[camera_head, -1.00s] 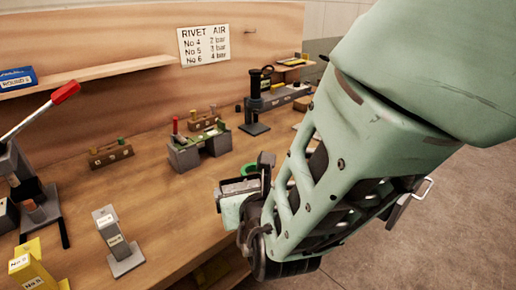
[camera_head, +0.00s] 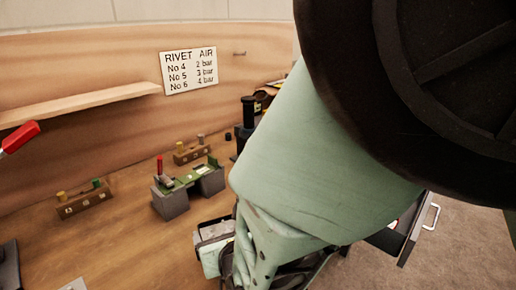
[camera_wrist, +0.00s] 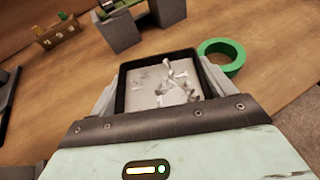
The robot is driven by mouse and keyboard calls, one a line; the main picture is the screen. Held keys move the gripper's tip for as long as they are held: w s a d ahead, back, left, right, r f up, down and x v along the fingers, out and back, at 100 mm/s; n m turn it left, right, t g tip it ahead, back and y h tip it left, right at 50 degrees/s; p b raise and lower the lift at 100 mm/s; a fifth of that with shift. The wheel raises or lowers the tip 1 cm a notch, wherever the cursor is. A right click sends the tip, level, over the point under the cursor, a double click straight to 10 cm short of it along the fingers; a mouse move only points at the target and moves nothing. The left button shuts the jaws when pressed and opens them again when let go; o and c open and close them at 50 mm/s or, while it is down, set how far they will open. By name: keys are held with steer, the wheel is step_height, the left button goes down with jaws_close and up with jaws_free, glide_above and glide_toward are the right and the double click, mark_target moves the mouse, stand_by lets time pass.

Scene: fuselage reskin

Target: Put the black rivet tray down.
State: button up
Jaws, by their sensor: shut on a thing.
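The black rivet tray (camera_wrist: 123,88) is between the fingers of my gripper (camera_wrist: 160,78) in the wrist view. It has a dark rim, a pale grey inside and small silvery pieces lying in it. The grey fingers close on its left and right sides. The wooden bench (camera_wrist: 285,75) is beneath and beyond the tray; I cannot tell whether the tray touches it. In the head view my gripper (camera_head: 214,243) is at the bench's right part, low in the picture. My arm hides most of it, and I cannot make out the tray clearly there.
A green ring (camera_wrist: 239,63) lies on the bench just right of the tray. A grey and green fixture (camera_head: 188,187) and small wooden blocks (camera_head: 84,202) stand farther back. A black upright tool (camera_head: 248,112) is partly hidden. An open drawer (camera_head: 408,235) juts out at right.

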steer(key=shift+f, duration=2.05)
steer(key=shift+f, duration=0.1)
steer(key=o, duration=1.1)
